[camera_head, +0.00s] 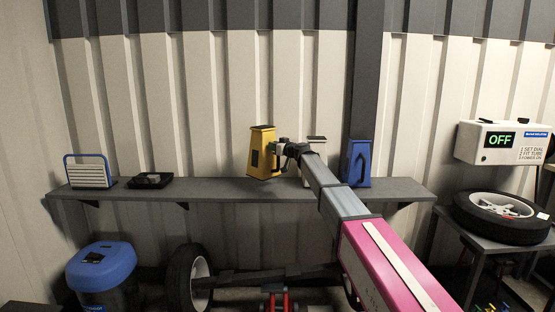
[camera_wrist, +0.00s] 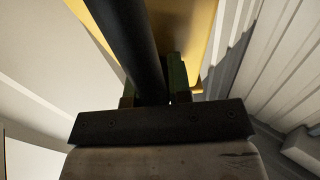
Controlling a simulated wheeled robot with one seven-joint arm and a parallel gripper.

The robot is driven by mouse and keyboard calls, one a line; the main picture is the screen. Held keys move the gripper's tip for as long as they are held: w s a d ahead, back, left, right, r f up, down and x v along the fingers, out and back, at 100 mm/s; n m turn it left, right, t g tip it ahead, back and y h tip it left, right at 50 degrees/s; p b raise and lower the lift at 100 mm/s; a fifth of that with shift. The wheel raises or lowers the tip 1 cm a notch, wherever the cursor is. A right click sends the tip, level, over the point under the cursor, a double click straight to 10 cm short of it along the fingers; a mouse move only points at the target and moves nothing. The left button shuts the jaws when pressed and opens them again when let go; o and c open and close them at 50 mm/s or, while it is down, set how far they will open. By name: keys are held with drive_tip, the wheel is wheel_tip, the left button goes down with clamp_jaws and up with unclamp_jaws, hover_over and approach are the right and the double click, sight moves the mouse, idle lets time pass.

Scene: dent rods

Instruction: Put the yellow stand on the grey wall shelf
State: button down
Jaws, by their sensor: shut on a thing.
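The yellow stand (camera_head: 262,150) is an upright, tapered block at the middle of the head view, just above or at the grey wall shelf (camera_head: 225,188). I cannot tell whether its base touches the shelf. My gripper (camera_head: 279,150) is at the stand's right side, shut on its dark handle. In the wrist view my gripper (camera_wrist: 160,92) closes around a dark bar (camera_wrist: 128,40), with the yellow stand (camera_wrist: 202,35) filling the area behind it. The stand's lower edge is partly hard to make out against the shelf.
On the shelf are a blue-framed white rack (camera_head: 88,172), a black tray (camera_head: 150,180), a pale object (camera_head: 316,140) partly behind my arm, and a blue stand (camera_head: 357,163). Bare shelf lies between the black tray and the yellow stand. A white box reading OFF (camera_head: 500,142) hangs at right.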

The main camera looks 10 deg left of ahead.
wheel_tip(320, 180, down, 6)
drive_tip(key=w+d, duration=0.1)
drive_tip(key=w, duration=0.1)
drive_tip(key=shift+w+d+r, duration=0.15)
drive_tip(key=shift+w+d, duration=0.15)
drive_tip(key=shift+d, duration=0.1)
drive_tip(key=c, duration=1)
unclamp_jaws()
drive_tip(key=shift+c, duration=0.2)
